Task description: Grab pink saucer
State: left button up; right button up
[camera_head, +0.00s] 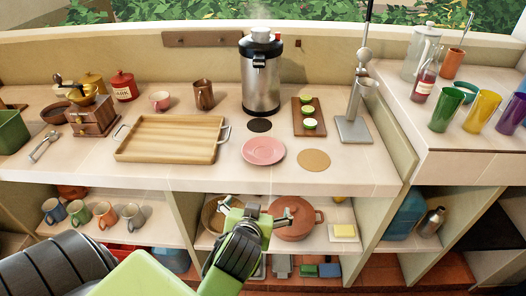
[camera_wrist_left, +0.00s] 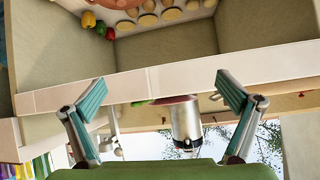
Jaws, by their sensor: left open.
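The pink saucer (camera_head: 263,150) lies flat on the tiled counter, in front of the steel urn and right of the wooden tray. In the left wrist view a thin pinkish edge (camera_wrist_left: 175,100) shows just past the counter edge; it looks like the saucer's rim. My left gripper (camera_head: 257,208) is open and empty, in front of the counter and below its top, nearer than the saucer. In the left wrist view its two fingers (camera_wrist_left: 160,82) are spread wide with nothing between them. My right gripper is not in view.
The counter's front edge (camera_head: 200,176) lies between my left gripper and the saucer. A wooden tray (camera_head: 172,138), a steel urn (camera_head: 260,80), a dark coaster (camera_head: 259,125), a tan coaster (camera_head: 313,160) and a board with limes (camera_head: 308,117) surround the saucer. A red pot (camera_head: 297,222) stands on the lower shelf.

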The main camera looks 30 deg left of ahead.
aim_at(260, 162)
pick_arm(q)
jog(key=w+a+r+n+t+y, duration=0.25)
jog(key=w+r, duration=0.25)
jog(key=r, duration=0.3)
jog(key=p+x, duration=0.1)
jog(key=x, duration=0.6)
jog(key=shift+w+a+f, duration=0.2)
jog(key=shift+a, duration=0.2)
jog(key=shift+w+d+p+x, duration=0.1)
jog(key=shift+p+x, duration=0.3)
jog(key=shift+x, duration=0.8)
jog(key=shift+w+d+p+x, duration=0.15)
jog(key=shift+p+x, duration=0.2)
jog(key=shift+x, duration=0.8)
jog(key=shift+w+a+f, duration=0.1)
jog(key=shift+w+a, duration=0.15)
jog(key=shift+w, duration=0.1)
jog(key=c, duration=1.2)
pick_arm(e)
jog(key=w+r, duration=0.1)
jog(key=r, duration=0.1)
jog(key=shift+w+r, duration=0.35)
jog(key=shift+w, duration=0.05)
